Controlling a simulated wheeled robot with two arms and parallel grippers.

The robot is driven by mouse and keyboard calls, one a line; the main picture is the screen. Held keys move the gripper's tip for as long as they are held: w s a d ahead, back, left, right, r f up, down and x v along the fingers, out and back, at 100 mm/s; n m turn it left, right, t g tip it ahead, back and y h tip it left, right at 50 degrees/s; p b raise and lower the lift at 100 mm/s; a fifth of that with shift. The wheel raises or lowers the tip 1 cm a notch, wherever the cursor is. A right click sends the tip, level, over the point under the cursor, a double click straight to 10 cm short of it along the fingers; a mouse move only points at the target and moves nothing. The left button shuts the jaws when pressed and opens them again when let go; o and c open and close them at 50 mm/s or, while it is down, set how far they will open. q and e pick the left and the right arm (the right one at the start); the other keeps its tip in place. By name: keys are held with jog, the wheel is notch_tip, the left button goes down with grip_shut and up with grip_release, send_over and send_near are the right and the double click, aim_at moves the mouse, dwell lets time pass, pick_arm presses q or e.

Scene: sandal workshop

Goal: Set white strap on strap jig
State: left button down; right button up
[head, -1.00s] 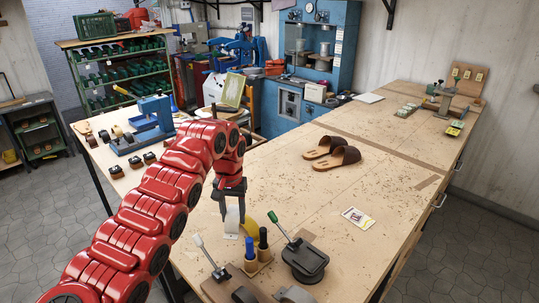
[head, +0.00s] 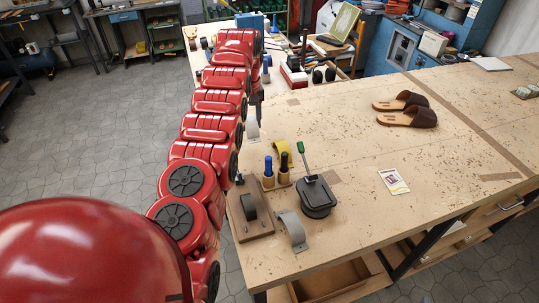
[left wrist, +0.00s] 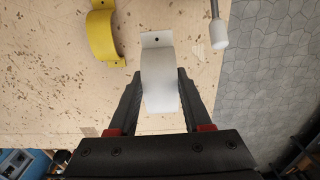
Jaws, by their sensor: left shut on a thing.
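The white strap (head: 252,129) is a curved band with a hole in its flat end tab. In the left wrist view the strap (left wrist: 158,66) stands between the two dark fingers of my left gripper (left wrist: 158,82), which is shut on it. In the head view my left gripper (head: 257,108) is mostly hidden behind my red arm. I cannot tell whether the strap touches the table. What looks like the strap jig (head: 262,226), a brown board with a dark rounded form, lies at the table's near left edge. My right gripper is not in view.
A yellow strap (head: 283,151), blue and black handled tools (head: 268,172), a black press with a green-knobbed lever (head: 318,198) and a grey strap (head: 291,229) stand close by. Brown sandals (head: 408,112) and a card (head: 393,181) lie farther right. The table's middle is clear.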

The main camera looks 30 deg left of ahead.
pick_arm(q)
notch_tip(320, 180, down, 5)
jog(key=shift+a+f+p, duration=0.1)
jog(key=shift+p, duration=0.8)
jog(key=shift+f, duration=0.2)
notch_tip(320, 180, down, 3)
jog(key=shift+f, duration=0.35)
jog(key=shift+f, duration=0.2)
jog(key=shift+c, duration=1.7)
grip_release()
jog(key=shift+r, duration=0.1)
